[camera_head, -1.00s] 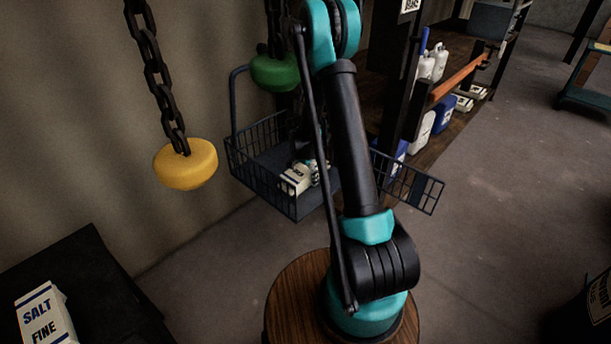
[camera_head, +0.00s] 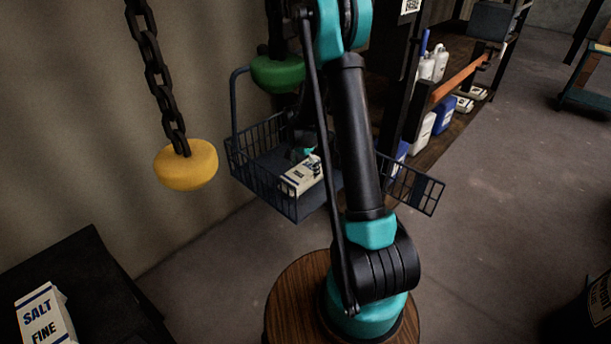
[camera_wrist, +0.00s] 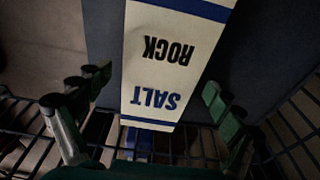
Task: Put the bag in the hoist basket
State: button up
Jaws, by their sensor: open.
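A white ROCK SALT bag (camera_head: 302,175) with blue bands lies inside the hoist basket (camera_head: 260,185), on its floor near the front corner. It also shows in the wrist view (camera_wrist: 165,60), lettering upside down. My gripper (camera_wrist: 146,95) is open, with one finger on each side of the bag's near end and gaps between the fingers and the bag. In the head view my gripper is mostly hidden behind my arm, just over the basket. The basket is dark blue wire mesh, and my arm covers its middle.
A yellow weight (camera_head: 186,165) hangs on a chain left of the basket, and a green weight (camera_head: 277,72) hangs behind it. Jugs (camera_head: 427,66) stand on a shelf at right.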

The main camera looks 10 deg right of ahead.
aim_at(303, 171)
jog(key=r, duration=0.6)
jog(key=shift+s+a+r, duration=0.15)
jog(key=shift+s+a, duration=0.15)
jog(key=shift+a, duration=0.1)
jog(key=shift+s+r, duration=0.2)
jog(key=shift+r, duration=0.3)
jog(key=s+d+r+n+t, duration=0.1)
jog(key=s+n, duration=0.4)
jog(key=s, duration=0.9)
jog(key=s+d+r+n+t+y, duration=0.1)
jog(key=s+r+n, duration=0.3)
jog(key=s, duration=1)
jog(key=shift+d+n+t, duration=0.45)
jog(key=shift+n+t, duration=0.15)
jog(key=shift+n, duration=0.3)
jog(key=shift+c, duration=0.2)
